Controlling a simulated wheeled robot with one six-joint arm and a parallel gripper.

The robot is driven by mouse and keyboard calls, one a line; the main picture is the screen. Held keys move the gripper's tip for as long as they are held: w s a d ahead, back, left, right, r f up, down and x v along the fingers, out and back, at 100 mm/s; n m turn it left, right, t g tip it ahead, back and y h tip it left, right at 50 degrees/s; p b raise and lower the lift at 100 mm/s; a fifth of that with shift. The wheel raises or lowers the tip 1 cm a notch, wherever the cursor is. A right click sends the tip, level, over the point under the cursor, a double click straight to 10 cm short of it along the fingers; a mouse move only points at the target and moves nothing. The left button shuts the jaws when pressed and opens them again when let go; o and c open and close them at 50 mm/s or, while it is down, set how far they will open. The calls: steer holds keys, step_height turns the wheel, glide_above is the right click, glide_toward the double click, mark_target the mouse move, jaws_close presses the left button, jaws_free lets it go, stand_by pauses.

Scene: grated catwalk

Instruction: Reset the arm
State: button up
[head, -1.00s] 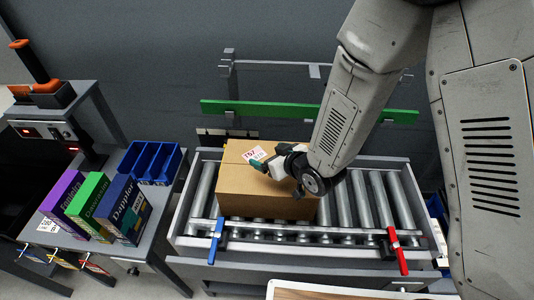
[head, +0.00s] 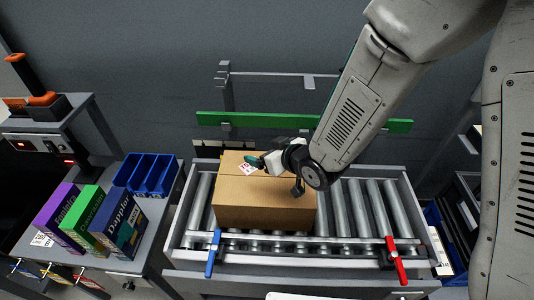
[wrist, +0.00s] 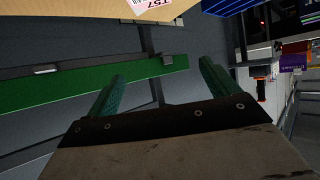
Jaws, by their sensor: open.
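My gripper (head: 253,162) is at the end of my arm, above the far top edge of a cardboard box in the head view. In the wrist view my gripper (wrist: 160,84) shows two green fingers spread apart with nothing between them. The cardboard box (head: 262,203) sits on a roller conveyor (head: 345,212) and bears a white label (head: 247,168). Its edge also shows at the top of the wrist view (wrist: 112,10). I cannot tell from the head view whether the gripper touches the box.
A green rail (head: 285,124) runs along the wall behind the conveyor. A blue lever (head: 213,254) and a red lever (head: 396,262) stand at its front. On the left bench are a blue bin (head: 148,174) and several boxed items, including a dark blue one (head: 119,224). Rollers right of the box are clear.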

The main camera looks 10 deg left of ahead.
steer(key=shift+f, duration=0.1)
steer(key=d+f+h, duration=0.1)
steer(key=s+d+f+g, duration=0.1)
steer(key=f, duration=0.1)
steer(key=s+d+f+g+h, duration=0.1)
steer(key=shift+s+d+f+h, duration=0.1)
steer(key=shift+s+f+h, duration=0.05)
steer(key=shift+f+h, duration=0.15)
steer(key=shift+s+d+f+m+g+h, duration=0.15)
steer(key=shift+s+d+g+h, duration=0.15)
steer(key=shift+d, duration=0.25)
steer(key=shift+s+d+f+m+g+h, duration=0.1)
steer(key=shift+s+d+m+g+h, duration=0.1)
steer(key=shift+s+d+h, duration=0.25)
steer(key=s+d+r+m+g+h, duration=0.2)
steer(key=s+d+r+m, duration=0.2)
steer(key=s+d+r, duration=0.6)
steer(key=s+d+r+m+g+h, duration=0.2)
steer(key=s+d+r+m, duration=0.2)
steer(key=s+d+r, duration=0.7)
steer(key=shift+s+d+r, duration=0.25)
steer(key=shift+d+r, duration=2.3)
steer(key=shift+d, duration=0.6)
steer(key=shift+h, duration=0.25)
